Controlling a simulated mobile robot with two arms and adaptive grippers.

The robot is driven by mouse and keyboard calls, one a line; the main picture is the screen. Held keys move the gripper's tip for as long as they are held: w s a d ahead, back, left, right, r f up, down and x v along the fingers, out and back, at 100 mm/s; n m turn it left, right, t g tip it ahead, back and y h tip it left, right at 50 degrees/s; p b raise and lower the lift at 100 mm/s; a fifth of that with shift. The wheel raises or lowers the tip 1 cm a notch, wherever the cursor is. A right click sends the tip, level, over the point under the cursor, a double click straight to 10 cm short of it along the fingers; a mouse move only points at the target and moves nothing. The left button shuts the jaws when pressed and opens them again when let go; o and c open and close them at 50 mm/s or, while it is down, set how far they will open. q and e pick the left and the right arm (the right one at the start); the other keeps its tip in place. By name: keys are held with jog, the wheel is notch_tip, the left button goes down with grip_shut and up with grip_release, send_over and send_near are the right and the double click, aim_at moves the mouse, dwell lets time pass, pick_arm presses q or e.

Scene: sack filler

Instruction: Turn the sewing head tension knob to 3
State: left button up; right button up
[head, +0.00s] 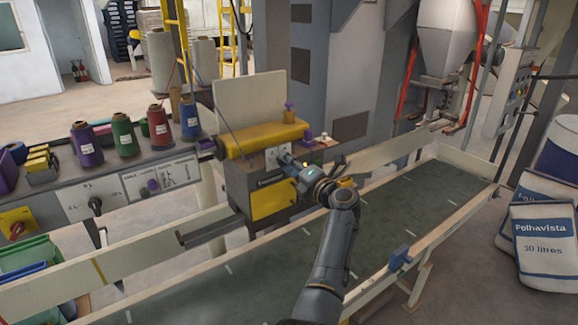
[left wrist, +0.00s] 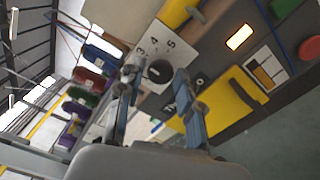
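The sewing head (head: 262,180) is a grey box with yellow covers standing beside the conveyor. Its tension knob (left wrist: 159,72) is round and black, on a pale dial plate (left wrist: 165,38) with the numbers 3, 4 and 5 legible in the left wrist view. The knob's setting is too small to read. My left gripper (head: 284,160) is at the dial in the head view, hiding the knob there. In the left wrist view its two fingers (left wrist: 156,80) are apart, one on each side of the knob. I cannot tell whether they touch it. My right gripper is out of view.
Several coloured thread cones (head: 123,136) stand on a grey control panel (head: 128,192) at the left. The conveyor belt (head: 425,205) is empty. Filled sacks (head: 545,245) stand at the right.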

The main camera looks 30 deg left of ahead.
pick_arm(q)
jog(key=shift+o, duration=0.6)
jog(key=r, duration=0.3)
jog(key=w+r, duration=0.1)
jog(key=r, duration=0.2)
jog(key=shift+w+a+r, duration=0.1)
jog(key=shift+a, duration=0.1)
notch_tip(320, 180, up, 4)
jog(key=s, duration=0.2)
jog(key=s+d+f+n+g+h+b, duration=0.1)
jog(key=s+d+f+n+h+b, duration=0.1)
jog(key=d+n, duration=0.45)
jog(key=s+d+f+n+h+b, duration=0.2)
jog(key=s+d+n, duration=0.15)
jog(key=n, duration=0.55)
jog(key=w+d+f+p+x, duration=0.1)
jog(key=p+x, duration=0.3)
jog(key=x, duration=0.9)
jog(key=shift+a+p, duration=0.3)
jog(key=shift+p, duration=0.1)
